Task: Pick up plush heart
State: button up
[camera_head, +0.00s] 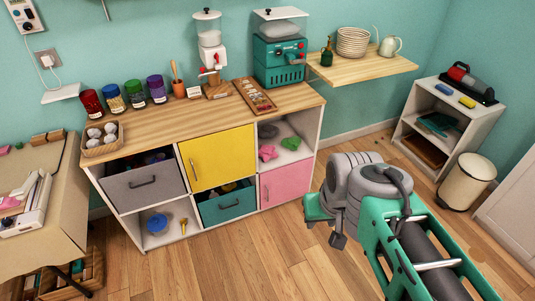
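Three small soft-looking things lie in the open upper right compartment of the cabinet (162,96). One is green (291,143) with a lobed, possibly heart-like outline, one is pink (267,152) and looks star-like, and one is grey (267,130) and rounded. They are too small to tell for sure which is the plush heart. My arm reaches in from the lower right, in front of and right of the cabinet. My gripper (338,238) seems to be the dark end below the grey joints, apart from the cabinet; its fingers cannot be made out.
A pink door (285,186) closes the compartment below. A yellow door (217,158), a grey drawer (143,187) and a teal drawer (226,205) fill other compartments. A white shelf (452,112) and a bin (466,181) stand right. Wooden floor (235,255) is clear in front.

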aim_at(284, 142)
jog(key=u, duration=0.25)
jog(key=i, duration=1.15)
jog(key=z, duration=0.1)
